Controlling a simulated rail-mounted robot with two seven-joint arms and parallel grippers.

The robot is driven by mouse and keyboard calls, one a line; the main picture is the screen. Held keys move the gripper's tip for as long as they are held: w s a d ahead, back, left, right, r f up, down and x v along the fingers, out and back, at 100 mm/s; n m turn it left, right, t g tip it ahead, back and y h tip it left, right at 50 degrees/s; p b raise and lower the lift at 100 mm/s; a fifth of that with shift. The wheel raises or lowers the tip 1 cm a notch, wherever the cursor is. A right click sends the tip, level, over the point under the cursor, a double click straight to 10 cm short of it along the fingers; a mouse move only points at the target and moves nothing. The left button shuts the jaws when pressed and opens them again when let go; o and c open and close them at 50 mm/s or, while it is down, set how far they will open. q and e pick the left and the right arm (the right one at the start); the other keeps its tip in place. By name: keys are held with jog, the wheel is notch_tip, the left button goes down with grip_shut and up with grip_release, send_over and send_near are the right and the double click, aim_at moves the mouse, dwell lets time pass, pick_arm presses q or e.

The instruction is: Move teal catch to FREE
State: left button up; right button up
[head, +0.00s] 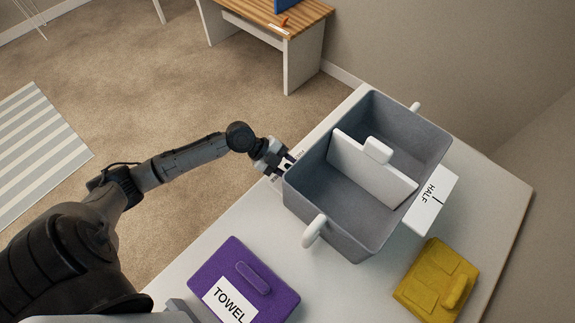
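No teal catch can be made out in the head view. A grey bin (300,197) with white handles stands on the white table, with a white divider (345,160) inside it. My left gripper (287,164) is low at the bin's left outer side, close to the wall. A small white label (301,153) with tiny, unreadable print shows beside its fingers. Whatever is between the fingers is hidden, and I cannot tell whether they are open or shut. A white plate marked HALF (431,197) is at the bin's right side. My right gripper is not in view.
A purple block labelled TOWEL (249,272) and a yellow block (436,283) lie on the white table (345,290), in front of the bin. A wooden-topped desk (262,12) stands at the back. A striped rug (38,150) lies on the open carpet at left.

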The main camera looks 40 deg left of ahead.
pick_arm(q)
jog(key=v, duration=1.3)
jog(key=shift+s+a+r+p, duration=0.15)
jog(key=shift+a+r+p, duration=0.1)
jog(key=shift+a+p, duration=0.05)
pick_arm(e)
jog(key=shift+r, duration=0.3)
